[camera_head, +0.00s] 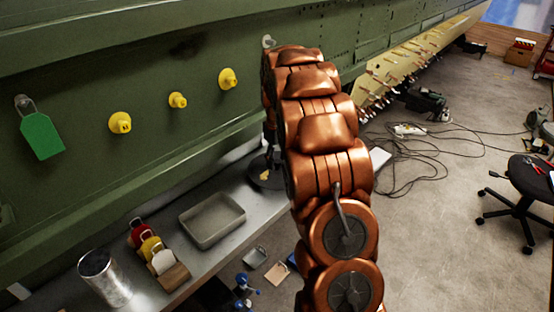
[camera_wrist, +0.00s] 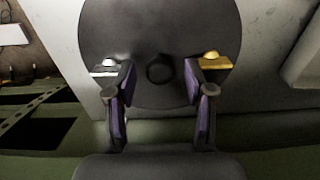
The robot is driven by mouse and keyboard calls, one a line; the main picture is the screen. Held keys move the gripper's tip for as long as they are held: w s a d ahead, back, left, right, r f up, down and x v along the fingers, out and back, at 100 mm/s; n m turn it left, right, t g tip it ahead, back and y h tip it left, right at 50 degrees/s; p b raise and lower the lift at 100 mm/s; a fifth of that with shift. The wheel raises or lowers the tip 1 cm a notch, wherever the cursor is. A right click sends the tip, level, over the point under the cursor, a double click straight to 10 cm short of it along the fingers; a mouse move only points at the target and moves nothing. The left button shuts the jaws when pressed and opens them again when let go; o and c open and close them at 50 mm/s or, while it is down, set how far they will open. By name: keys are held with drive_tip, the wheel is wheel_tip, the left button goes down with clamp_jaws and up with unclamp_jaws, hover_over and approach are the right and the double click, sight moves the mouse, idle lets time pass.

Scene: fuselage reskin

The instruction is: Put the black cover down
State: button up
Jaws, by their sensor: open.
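The black cover (camera_wrist: 160,28) is a round dark disc with a small knob (camera_wrist: 160,72) in its middle. In the head view the cover (camera_head: 262,176) lies flat on the far part of the grey bench (camera_head: 150,285), partly hidden by my arm. My gripper (camera_wrist: 160,78) is open over it, with a purple-lined finger on each side of the knob and a visible gap to it. In the head view my gripper (camera_head: 270,155) points down at the cover, mostly hidden behind my arm.
A grey tray (camera_head: 212,220), a wooden holder with red, yellow and white tags (camera_head: 170,272) and a metal cup (camera_head: 103,278) stand on the bench. Yellow plugs (camera_head: 178,100) and a green tag (camera_head: 41,136) are on the green fuselage wall. Cables (camera_head: 420,150) lie on the floor.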

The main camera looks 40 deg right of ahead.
sight(277, 161)
wheel_tip(277, 161, up, 12)
drive_tip(key=b, duration=0.3)
drive_tip(key=shift+f, duration=0.15)
idle(0.4)
drive_tip(key=s+a+m, duration=0.1)
drive_tip(key=s+a, duration=1.4)
drive_tip(key=a, duration=0.2)
drive_tip(key=s+a+f, duration=0.2)
drive_tip(key=s+f, duration=0.1)
drive_tip(key=s, duration=0.4)
drive_tip(key=s+a+f+m+g, duration=0.1)
drive_tip(key=s+a+f, duration=0.2)
drive_tip(key=s, duration=0.5)
drive_tip(key=s+a+f, duration=0.3)
drive_tip(key=s, duration=0.4)
drive_tip(key=shift+s+a+g, duration=0.15)
drive_tip(key=shift+s+g, duration=0.1)
drive_tip(key=shift+g, duration=0.05)
